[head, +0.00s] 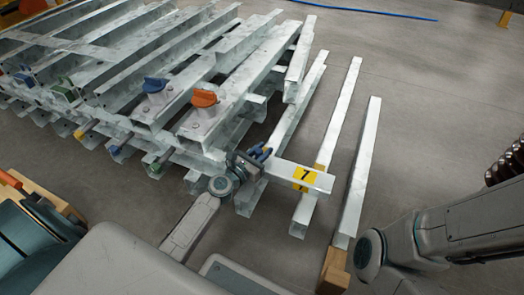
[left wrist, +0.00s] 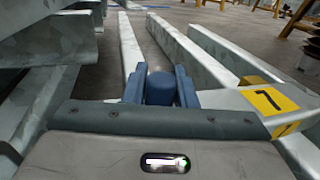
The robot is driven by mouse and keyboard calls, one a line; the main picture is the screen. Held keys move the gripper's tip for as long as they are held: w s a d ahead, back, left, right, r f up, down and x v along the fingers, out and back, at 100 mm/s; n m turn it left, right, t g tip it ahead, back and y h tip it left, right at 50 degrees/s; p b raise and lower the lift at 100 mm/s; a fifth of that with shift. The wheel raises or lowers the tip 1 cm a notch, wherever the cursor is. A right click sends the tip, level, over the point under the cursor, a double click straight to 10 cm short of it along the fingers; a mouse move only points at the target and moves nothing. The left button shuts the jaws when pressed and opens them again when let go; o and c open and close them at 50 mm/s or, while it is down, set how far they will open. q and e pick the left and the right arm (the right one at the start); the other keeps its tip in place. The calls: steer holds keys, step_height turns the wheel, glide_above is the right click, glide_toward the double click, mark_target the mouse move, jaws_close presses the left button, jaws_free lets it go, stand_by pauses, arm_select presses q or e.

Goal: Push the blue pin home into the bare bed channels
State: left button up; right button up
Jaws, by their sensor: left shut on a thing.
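My left gripper (head: 262,153) is in the middle of the head view, at the near right corner of the steel stack. In the left wrist view its two blue fingers (left wrist: 160,92) are shut on a blue pin (left wrist: 160,87) with a rounded top. The pin's lower end is hidden, so I cannot tell whether it sits in a hole. Long bare galvanised channels (head: 361,160) lie side by side to the right of the stack. A short crossbar (head: 283,170) with a yellow number plate (head: 305,176) lies across some of them, beside the gripper. My right gripper is not in view.
The stacked steel frames (head: 120,50) fill the upper left. A blue knob (head: 155,86) and an orange knob (head: 204,99) stand on them. A wooden block (head: 334,268) lies at the near channel end. A blue cable (head: 365,11) lies on the otherwise clear floor behind.

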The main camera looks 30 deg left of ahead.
arm_select(q)
steer(key=o, duration=1.1)
steer(key=shift+s+f, duration=0.1)
steer(key=b+v, duration=0.1)
steer(key=v, duration=0.8)
steer(key=shift+s+f+b, duration=0.1)
steer(key=shift+f+b, duration=0.05)
steer(key=shift+b, duration=0.15)
steer(key=shift+s+a, duration=0.15)
steer(key=shift+s, duration=0.55)
steer(key=shift+r, duration=0.2)
